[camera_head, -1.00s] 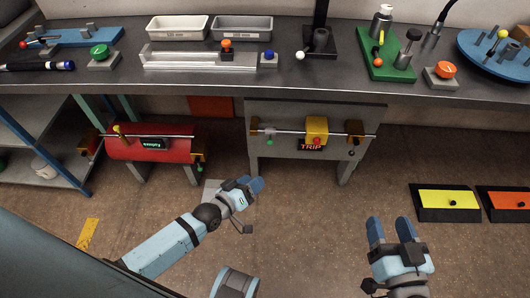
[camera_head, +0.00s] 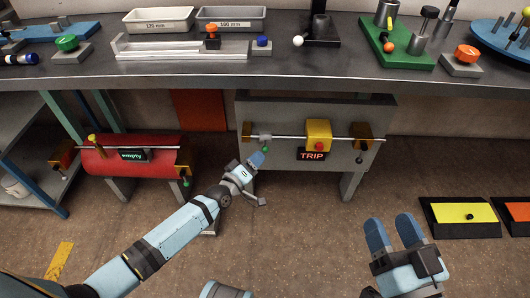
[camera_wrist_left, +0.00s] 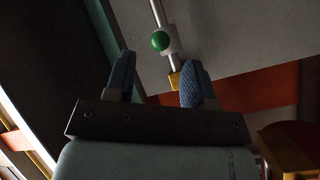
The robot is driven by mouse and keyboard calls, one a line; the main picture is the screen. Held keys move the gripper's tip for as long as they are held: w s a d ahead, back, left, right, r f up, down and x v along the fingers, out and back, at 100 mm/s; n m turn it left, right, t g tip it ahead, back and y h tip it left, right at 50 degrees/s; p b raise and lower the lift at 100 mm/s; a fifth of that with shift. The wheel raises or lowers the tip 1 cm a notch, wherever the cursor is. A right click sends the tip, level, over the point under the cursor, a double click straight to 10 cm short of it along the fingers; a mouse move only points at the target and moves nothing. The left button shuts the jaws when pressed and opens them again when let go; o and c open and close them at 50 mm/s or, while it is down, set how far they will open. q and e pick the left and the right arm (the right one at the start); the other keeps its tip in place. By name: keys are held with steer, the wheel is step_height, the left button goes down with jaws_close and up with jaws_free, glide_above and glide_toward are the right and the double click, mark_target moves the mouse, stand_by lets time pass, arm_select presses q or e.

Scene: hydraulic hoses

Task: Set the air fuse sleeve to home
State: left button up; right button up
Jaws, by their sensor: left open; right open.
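A small grey sleeve (camera_head: 265,138) with a green knob (camera_head: 266,149) sits near the left end of a horizontal rod on the grey panel. The sleeve (camera_wrist_left: 169,42) and its green ball knob (camera_wrist_left: 160,40) also show in the left wrist view, beyond the fingers. A yellow block (camera_head: 318,134) with a red button is further right on the rod, above a display reading "TRIP" (camera_head: 311,155). My left gripper (camera_head: 257,160) is just below and left of the knob, open and empty; its fingers (camera_wrist_left: 158,78) do not surround the knob. My right gripper (camera_head: 391,228) is open and empty.
The workbench (camera_head: 190,75) overhangs the panel. A red cylinder unit (camera_head: 110,161) with an "empty" display stands left. A yellow floor panel (camera_head: 462,212) lies right. The floor between the panel and my right gripper is clear.

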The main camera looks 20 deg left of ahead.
mark_target(265, 149)
arm_select(q)
steer(key=b+x, duration=0.1)
steer(key=x, duration=0.5)
arm_select(e)
step_height(265, 149, down, 3)
steer(key=shift+a+r+g, duration=0.1)
steer(key=shift+a+g, duration=0.05)
steer(key=shift+g, duration=0.45)
arm_select(q)
steer(key=shift+c, duration=0.5)
